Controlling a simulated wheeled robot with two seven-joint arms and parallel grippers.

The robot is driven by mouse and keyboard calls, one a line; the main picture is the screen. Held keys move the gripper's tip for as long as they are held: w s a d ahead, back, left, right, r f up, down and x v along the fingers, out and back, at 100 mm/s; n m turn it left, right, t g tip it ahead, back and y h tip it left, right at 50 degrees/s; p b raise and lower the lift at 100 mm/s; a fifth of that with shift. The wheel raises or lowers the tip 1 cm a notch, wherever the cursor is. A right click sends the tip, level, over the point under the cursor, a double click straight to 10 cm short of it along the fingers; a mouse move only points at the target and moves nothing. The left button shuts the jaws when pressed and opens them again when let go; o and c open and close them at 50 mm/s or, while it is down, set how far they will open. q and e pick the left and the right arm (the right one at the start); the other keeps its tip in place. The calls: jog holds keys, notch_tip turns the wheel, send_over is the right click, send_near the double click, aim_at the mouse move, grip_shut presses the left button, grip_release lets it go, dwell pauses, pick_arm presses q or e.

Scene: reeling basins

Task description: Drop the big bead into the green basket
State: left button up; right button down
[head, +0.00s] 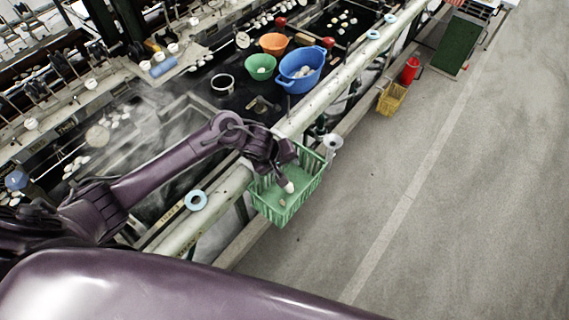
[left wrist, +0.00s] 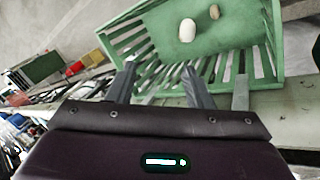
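The green basket (head: 304,191) hangs by the rail, its slatted sides and floor visible; it also fills the top of the left wrist view (left wrist: 140,37). My left gripper (head: 283,168) is over the basket, pointing down. In the left wrist view its two fingers (left wrist: 158,68) are apart with nothing between them. A white oval bead (head: 289,187) shows just below the fingertips, within the basket's outline, and beyond them in the wrist view (left wrist: 188,30). I cannot tell if it rests on the floor. A smaller brownish piece (left wrist: 214,11) is beside it. My right gripper is not visible.
A blue basin (head: 301,70), an orange bowl (head: 273,43) and a green bowl (head: 260,67) stand on the dark bench. A pale blue ring (head: 196,201) lies on the rail. A yellow basket (head: 391,99) and open floor are to the right.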

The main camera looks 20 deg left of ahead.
pick_arm(q)
jog(key=p+v, duration=0.1)
jog(key=v, duration=0.6)
jog(key=shift+s+a+r, duration=0.1)
jog(key=shift+r, duration=0.25)
dwell(0.5)
